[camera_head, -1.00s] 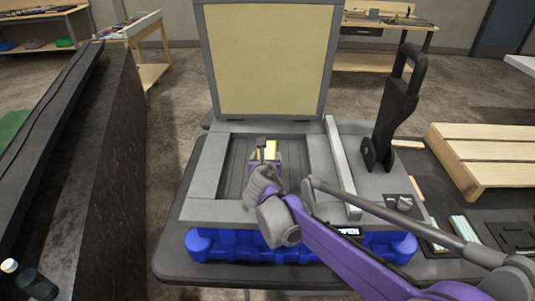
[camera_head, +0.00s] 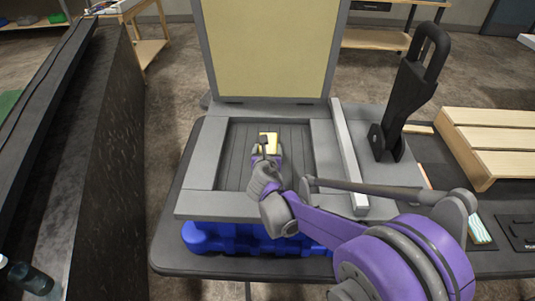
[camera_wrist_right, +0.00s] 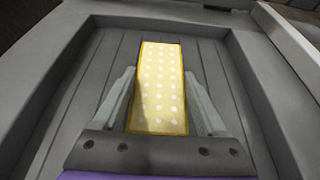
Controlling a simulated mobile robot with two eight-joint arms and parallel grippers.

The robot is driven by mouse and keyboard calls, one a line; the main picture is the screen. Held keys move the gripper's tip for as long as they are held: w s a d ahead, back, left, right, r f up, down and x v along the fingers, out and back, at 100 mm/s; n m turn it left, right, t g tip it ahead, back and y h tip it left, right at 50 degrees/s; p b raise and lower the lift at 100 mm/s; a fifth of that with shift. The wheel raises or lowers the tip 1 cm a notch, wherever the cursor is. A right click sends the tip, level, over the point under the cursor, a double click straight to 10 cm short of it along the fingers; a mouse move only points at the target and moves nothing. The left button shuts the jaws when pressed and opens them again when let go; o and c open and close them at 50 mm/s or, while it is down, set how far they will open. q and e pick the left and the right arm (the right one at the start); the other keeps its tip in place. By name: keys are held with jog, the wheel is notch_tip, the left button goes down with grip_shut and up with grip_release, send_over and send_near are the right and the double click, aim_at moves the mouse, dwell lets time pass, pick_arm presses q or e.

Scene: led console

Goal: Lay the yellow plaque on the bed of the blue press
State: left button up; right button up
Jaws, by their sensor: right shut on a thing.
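The yellow plaque (camera_head: 269,142) is between the fingers of my right gripper (camera_head: 266,152), over the grey slatted bed (camera_head: 235,160) of the press. In the right wrist view the plaque (camera_wrist_right: 161,90) is a long yellow strip with pale dots, flanked by the two fingers (camera_wrist_right: 162,105). My right gripper is shut on it. I cannot tell whether the plaque touches the bed. The press has a grey frame (camera_head: 200,160), a blue base (camera_head: 215,238) and a raised lid with a tan inner face (camera_head: 268,50). My left gripper is not in view.
A black lever handle (camera_head: 405,95) stands upright at the press's right side, and a grey bar (camera_head: 345,150) runs beside the bed. A wooden slatted rack (camera_head: 495,140) lies farther right. A dark counter (camera_head: 100,150) is at the left.

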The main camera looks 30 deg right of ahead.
jog(key=shift+f, duration=0.95)
jog(key=shift+f, duration=0.15)
jog(key=o, duration=1.4)
jog(key=shift+r, duration=0.25)
jog(key=v, duration=1.2)
jog(key=shift+f, duration=0.1)
